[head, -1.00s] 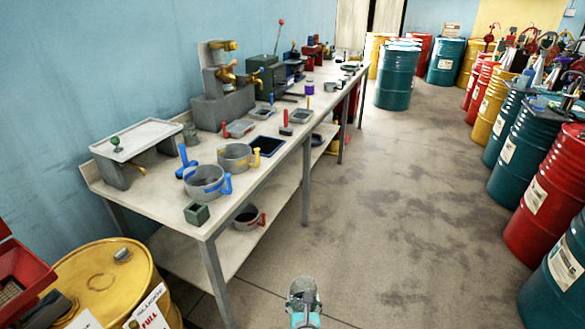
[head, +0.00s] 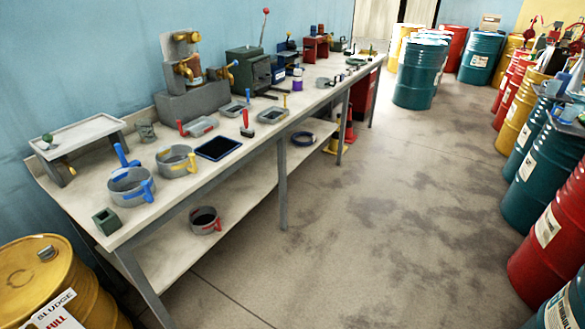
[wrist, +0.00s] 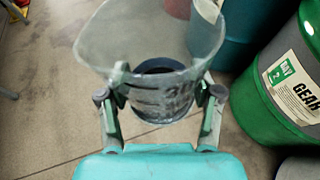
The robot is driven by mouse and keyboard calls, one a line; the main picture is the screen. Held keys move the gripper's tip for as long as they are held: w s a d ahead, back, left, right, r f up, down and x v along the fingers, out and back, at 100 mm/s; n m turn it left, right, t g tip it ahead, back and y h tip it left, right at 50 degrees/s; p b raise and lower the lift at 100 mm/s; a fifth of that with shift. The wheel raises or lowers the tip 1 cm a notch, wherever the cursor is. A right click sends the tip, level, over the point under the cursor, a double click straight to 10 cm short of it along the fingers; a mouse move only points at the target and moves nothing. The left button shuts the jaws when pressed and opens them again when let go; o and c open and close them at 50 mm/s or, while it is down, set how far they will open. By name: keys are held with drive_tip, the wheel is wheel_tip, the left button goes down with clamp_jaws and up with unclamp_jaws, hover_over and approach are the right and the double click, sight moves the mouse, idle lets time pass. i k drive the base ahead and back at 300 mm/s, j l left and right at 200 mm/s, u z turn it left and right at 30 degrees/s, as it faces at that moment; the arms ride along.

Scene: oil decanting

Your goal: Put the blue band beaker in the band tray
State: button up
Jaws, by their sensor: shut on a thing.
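My gripper (wrist: 160,84) is shut on a clear beaker (wrist: 150,52) in the wrist view, one finger on each side of it. The beaker has a wide, lipped mouth facing the camera and dark graduation marks. A dark ring shows at its base; I cannot clearly make out a blue band. Beneath it is grey floor. The head view does not show my gripper or the beaker. On the bench in the head view lie a flat dark blue tray (head: 218,149) and shallow grey trays, one by a red handle (head: 201,126). I cannot tell which is the band tray.
The long bench (head: 88,188) runs along the left wall, with pans, a small green box (head: 106,221) and machines on it. A yellow drum (head: 25,280) stands at its near end. Drums line the right side, including a red drum (head: 540,262). The floor between is clear.

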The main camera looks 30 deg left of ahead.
sight(196, 122)
drive_tip(key=i+z, duration=0.1)
drive_tip(key=i, duration=1.25)
drive_tip(key=i+u, duration=0.25)
drive_tip(key=i, duration=0.3)
drive_tip(key=i+l+u, duration=0.25)
drive_tip(key=i, duration=0.3)
